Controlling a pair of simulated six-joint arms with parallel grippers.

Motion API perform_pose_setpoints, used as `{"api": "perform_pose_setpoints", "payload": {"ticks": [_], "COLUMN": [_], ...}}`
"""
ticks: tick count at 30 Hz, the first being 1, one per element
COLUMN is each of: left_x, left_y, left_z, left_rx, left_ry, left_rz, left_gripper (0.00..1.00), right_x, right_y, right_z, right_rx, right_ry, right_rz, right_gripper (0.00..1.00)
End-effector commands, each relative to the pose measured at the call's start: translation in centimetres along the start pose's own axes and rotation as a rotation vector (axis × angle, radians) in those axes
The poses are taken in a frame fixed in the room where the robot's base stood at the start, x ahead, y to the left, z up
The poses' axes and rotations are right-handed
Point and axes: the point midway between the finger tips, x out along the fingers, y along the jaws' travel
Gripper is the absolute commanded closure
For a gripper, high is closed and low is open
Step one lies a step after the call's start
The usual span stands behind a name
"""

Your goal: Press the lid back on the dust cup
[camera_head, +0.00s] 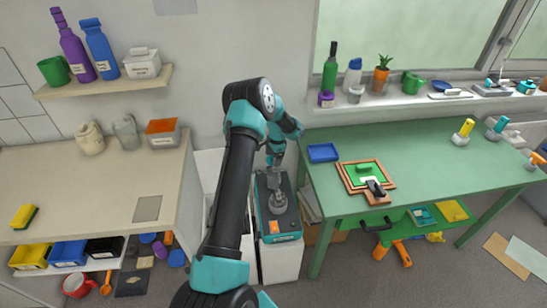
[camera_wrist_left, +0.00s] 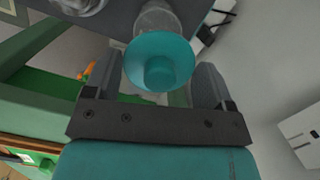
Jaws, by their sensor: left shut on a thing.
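My left gripper (camera_head: 275,178) points down over a dark-topped unit with a teal front (camera_head: 281,243) on a white stand between the two counters. In the left wrist view its fingers (camera_wrist_left: 160,72) are shut on a teal round piece, which looks like the lid (camera_wrist_left: 160,52), with a smaller round raised part in its middle. A clear greyish cylinder, which may be the dust cup (camera_wrist_left: 158,17), shows just beyond the lid. I cannot tell whether they touch. In the head view a grey round part (camera_head: 278,203) sits under the fingers. My right gripper is not in view.
A beige counter (camera_head: 80,195) stands to the left. My left arm covers part of the gap between them.

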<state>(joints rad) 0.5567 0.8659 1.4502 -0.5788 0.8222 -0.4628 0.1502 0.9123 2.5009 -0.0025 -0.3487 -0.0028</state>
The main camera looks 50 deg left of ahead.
Motion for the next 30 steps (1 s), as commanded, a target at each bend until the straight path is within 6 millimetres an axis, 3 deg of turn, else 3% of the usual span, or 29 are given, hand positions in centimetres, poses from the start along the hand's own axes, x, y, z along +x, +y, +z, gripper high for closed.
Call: {"api": "perform_pose_setpoints", "payload": {"ticks": [30], "left_x": [6.0], "left_y": [0.0], "left_z": [-0.9], "left_rx": [0.000], "left_ry": [0.000], "left_rz": [0.000], "left_gripper": [0.45], "right_x": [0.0], "right_y": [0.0], "right_z": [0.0], "right_rx": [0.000], "right_ry": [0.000], "right_rz": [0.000], "right_gripper": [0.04]}}
